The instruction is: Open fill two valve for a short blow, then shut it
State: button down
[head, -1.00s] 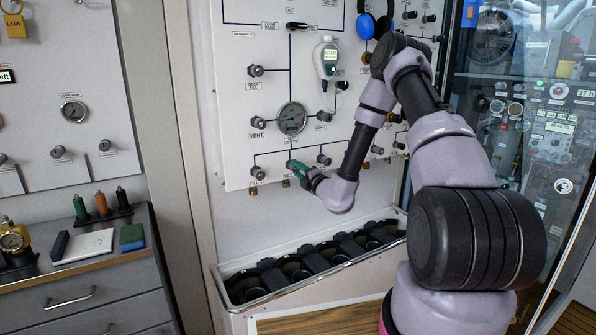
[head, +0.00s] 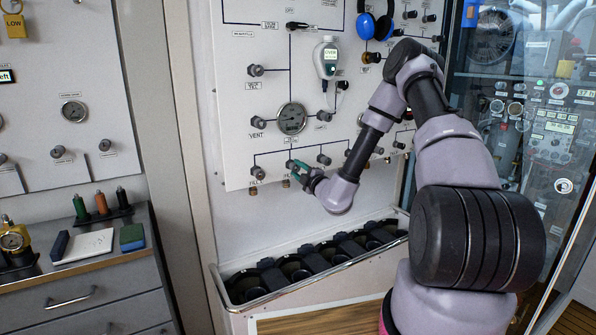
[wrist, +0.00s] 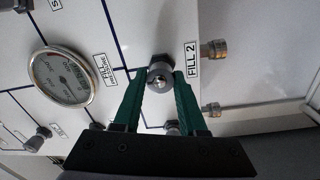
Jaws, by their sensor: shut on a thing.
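The fill two valve knob (wrist: 160,76) is a grey round knob in the wrist view, beside the "FILL 2" label (wrist: 191,60). My gripper (wrist: 160,82) has green fingers, one on each side of this knob, and is shut on it. In the head view my gripper (head: 297,168) reaches the lower row of valves on the white panel, and its fingers largely hide the knob there. How far the valve is turned cannot be told.
The fill one valve (head: 258,172) is just to the left, and another valve (head: 324,159) is close on the right. A round gauge (head: 291,118) sits above. A tray of black cylinder wells (head: 235,288) lies below the panel.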

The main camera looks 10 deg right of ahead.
jog(key=shift+s+f, duration=0.1)
jog(key=shift+f, duration=0.05)
jog(key=shift+c, duration=2.4)
grip_release()
jog(key=v, duration=1)
jog(key=shift+s, duration=0.35)
jog(key=shift+d, duration=0.1)
